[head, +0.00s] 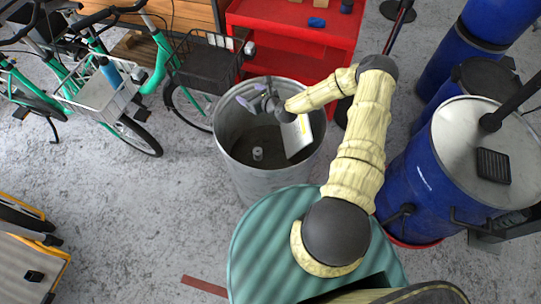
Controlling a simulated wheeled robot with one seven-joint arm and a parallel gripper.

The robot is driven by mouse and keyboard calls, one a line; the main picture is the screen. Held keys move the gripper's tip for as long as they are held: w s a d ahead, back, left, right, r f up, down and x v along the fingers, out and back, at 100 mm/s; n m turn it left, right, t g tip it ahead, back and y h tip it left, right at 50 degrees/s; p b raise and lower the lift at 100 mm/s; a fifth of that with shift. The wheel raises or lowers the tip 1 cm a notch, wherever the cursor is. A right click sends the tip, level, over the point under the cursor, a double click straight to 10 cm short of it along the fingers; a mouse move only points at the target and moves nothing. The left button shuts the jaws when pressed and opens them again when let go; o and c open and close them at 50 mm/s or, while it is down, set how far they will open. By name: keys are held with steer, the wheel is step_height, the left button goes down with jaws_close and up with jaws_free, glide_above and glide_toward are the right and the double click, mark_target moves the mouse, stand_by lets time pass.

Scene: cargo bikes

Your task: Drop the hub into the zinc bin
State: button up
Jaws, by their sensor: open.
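The zinc bin (236,172) is a round grey metal tub standing on the floor at the picture's centre. A small grey cylindrical piece, seemingly the hub (257,153), is inside it near the front and looks upright on the bottom. My gripper (251,95) is over the bin's back part, with its pale purple fingertips apart and nothing visible between them. The hub is apart from the fingers. A flat white panel shows below the wrist over the bin's right side; I cannot tell whether it is part of my arm.
A red cart (300,42) stands just behind the bin. Blue drums (456,165) stand on the right. Green bikes (160,62) with baskets are on the left. A flat yellow-edged platform (30,270) lies at lower left. The grey floor left of the bin is clear.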

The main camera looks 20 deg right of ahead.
steer(key=b+v, duration=0.3)
steer(key=v, duration=1.4)
steer(key=shift+s, duration=0.2)
steer(key=shift+d, duration=0.1)
steer(key=s+a+f+n+g+h, duration=0.1)
steer(key=s+a+n+g, duration=0.2)
steer(key=n, duration=0.4)
steer(key=s+n+g, duration=0.4)
steer(key=n, duration=0.4)
steer(key=s+a+r+n+g+h, duration=0.1)
steer(key=s+r+n, duration=0.3)
steer(key=r+n, duration=0.4)
steer(key=s+a+r+n+g+h, duration=0.1)
steer(key=s+a+r+n+h, duration=0.1)
steer(key=s+r+n, duration=0.3)
step_height(320, 180, up, 4)
steer(key=n+h, duration=0.1)
steer(key=n, duration=0.2)
steer(key=shift+g, duration=0.3)
